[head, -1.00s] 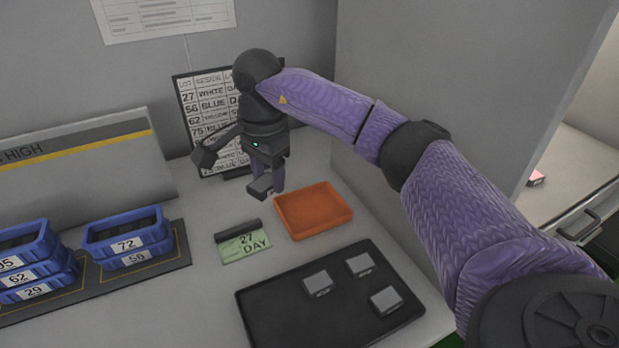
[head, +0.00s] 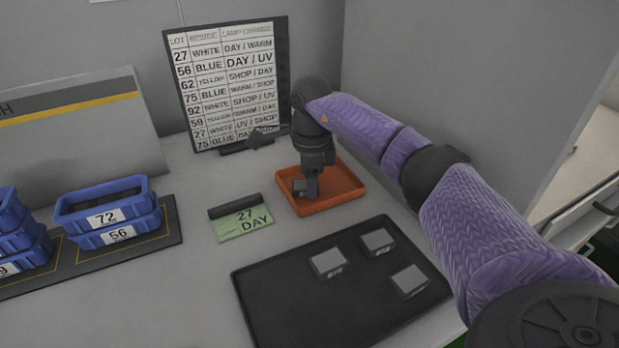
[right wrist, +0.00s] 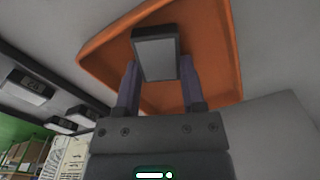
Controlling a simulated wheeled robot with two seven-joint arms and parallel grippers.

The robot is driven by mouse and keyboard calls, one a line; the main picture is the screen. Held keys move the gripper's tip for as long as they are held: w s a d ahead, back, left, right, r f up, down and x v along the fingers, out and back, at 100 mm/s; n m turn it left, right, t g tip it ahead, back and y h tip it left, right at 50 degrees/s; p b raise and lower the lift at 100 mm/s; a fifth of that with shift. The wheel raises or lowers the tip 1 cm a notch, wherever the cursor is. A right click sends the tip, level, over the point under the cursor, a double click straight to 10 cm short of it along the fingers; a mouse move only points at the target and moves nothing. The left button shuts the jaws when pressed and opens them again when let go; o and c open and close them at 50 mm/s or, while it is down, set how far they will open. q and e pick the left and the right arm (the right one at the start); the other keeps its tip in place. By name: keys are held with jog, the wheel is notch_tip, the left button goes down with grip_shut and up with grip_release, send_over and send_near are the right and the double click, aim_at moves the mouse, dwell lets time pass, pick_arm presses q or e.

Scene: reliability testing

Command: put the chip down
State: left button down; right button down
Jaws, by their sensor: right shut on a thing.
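The chip (right wrist: 157,58) is a small grey block with a dark edge, held between the fingers of my right gripper (right wrist: 158,85) in the right wrist view. In the head view my right gripper (head: 307,190) is down inside the orange tray (head: 345,196), with the chip (head: 299,187) low at its fingertips. I cannot tell whether the chip touches the tray floor. The orange tray also shows behind the chip in the right wrist view (right wrist: 110,52). My left gripper is out of view.
A black tray (head: 270,300) with three grey chips lies in front. A green card (head: 243,224) reading 27 DAY lies left of the orange tray. Stacked blue bins (head: 110,215) stand at left, a lot board (head: 225,85) behind, and a grey partition (head: 440,90) at right.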

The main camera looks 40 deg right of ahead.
jog(key=shift+c, duration=1.4)
grip_release()
jog(key=shift+o, duration=0.5)
pick_arm(q)
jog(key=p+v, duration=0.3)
jog(key=p, duration=0.1)
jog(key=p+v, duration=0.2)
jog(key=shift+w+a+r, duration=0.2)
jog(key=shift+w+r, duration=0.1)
pick_arm(e)
notch_tip(320, 180, up, 12)
jog(key=shift+r, duration=0.15)
